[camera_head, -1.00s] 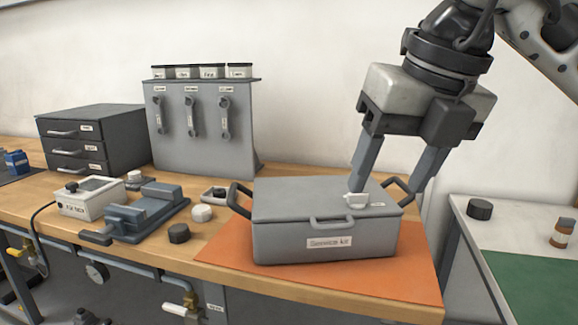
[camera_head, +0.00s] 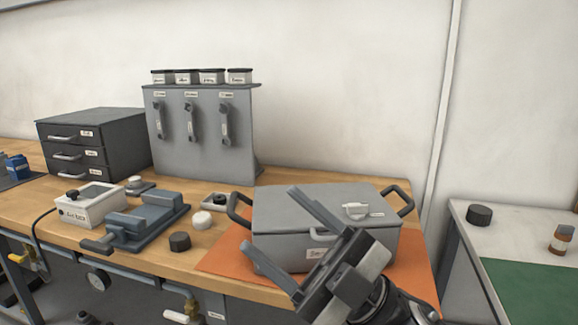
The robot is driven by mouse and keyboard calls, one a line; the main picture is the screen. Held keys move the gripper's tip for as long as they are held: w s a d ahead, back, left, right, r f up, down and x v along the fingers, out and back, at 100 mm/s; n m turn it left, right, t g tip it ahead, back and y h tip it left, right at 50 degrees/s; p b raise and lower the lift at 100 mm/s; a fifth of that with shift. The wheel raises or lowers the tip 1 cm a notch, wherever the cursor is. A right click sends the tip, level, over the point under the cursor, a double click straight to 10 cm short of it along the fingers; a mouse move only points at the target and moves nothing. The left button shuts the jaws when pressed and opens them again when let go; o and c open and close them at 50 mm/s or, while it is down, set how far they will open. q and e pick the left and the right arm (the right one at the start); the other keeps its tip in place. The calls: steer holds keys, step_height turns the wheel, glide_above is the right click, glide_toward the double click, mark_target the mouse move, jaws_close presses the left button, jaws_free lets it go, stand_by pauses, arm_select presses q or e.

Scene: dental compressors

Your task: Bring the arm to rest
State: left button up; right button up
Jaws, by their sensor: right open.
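My right gripper (camera_head: 292,241) is in the lower right of the head view, in front of the service kit case. Its two fingers are spread wide, point up and to the left, and hold nothing. The grey service kit case (camera_head: 275,208) sits closed on an orange mat (camera_head: 222,258), with a white latch piece (camera_head: 356,211) on its lid. The gripper hides part of the case's front and its label. I cannot tell whether the fingers touch the case. My left gripper is not in view.
A grey vise-like fixture (camera_head: 150,222), a white box (camera_head: 91,205) and small round caps (camera_head: 180,241) stand left of the case. A tool panel (camera_head: 205,140) and a drawer unit (camera_head: 95,143) stand behind. A side table (camera_head: 520,230) is at the right.

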steer(key=w+d+f+m+t+h, duration=0.4)
steer(key=d+f+m+t+h, duration=0.2)
steer(key=f+m+t+h, duration=0.65)
steer(key=s+d+f+m+g+h, duration=0.2)
steer(key=s+f+m+h, duration=0.1)
steer(key=f, duration=0.5)
steer(key=s+d+f+m+g+h+p, duration=0.1)
steer(key=s+d+f+m+g+h, duration=0.2)
steer(key=s+f+m, duration=0.2)
steer(key=s+d+f+m+g+h, duration=0.2)
steer(key=s+d+f+m+h, duration=0.1)
steer(key=f, duration=0.8)
steer(key=shift+s+f+m+g, duration=0.2)
steer(key=shift+s+m+g, duration=0.2)
steer(key=shift+s, duration=0.7)
